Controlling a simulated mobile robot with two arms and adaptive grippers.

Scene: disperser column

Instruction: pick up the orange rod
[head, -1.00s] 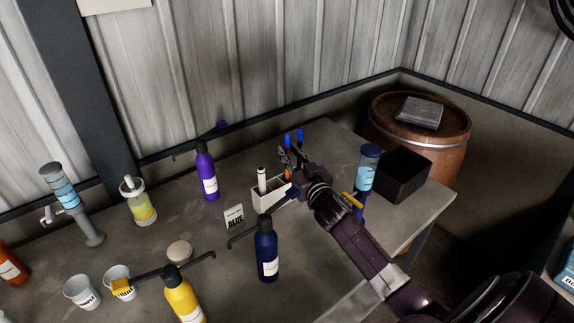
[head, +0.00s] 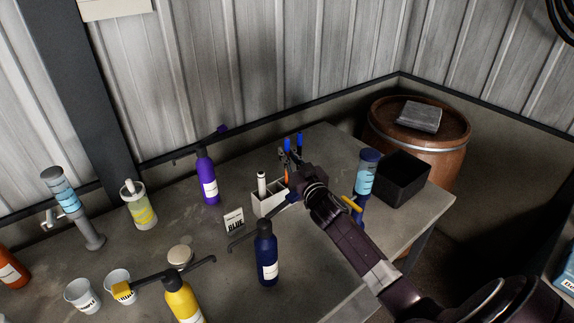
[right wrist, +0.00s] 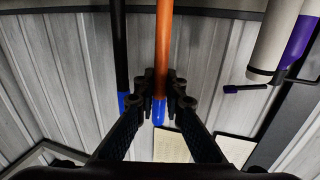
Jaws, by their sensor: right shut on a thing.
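The orange rod (right wrist: 164,45) with a blue tip stands upright between the fingertips of my right gripper (right wrist: 160,100), which is shut on it near the blue end. In the head view the rod's orange shaft (head: 287,177) shows just below my right gripper (head: 292,158), and its lower end is in the white holder (head: 266,203). A black rod (right wrist: 119,50) with a blue tip stands beside it, outside the fingers. My left gripper is not in view.
A white marker (head: 262,184) stands in the same holder. A blue-labelled dispenser (head: 365,175) and a black bin (head: 403,180) are right of my arm. A dark blue bottle (head: 266,255) and a purple bottle (head: 207,178) stand to the left.

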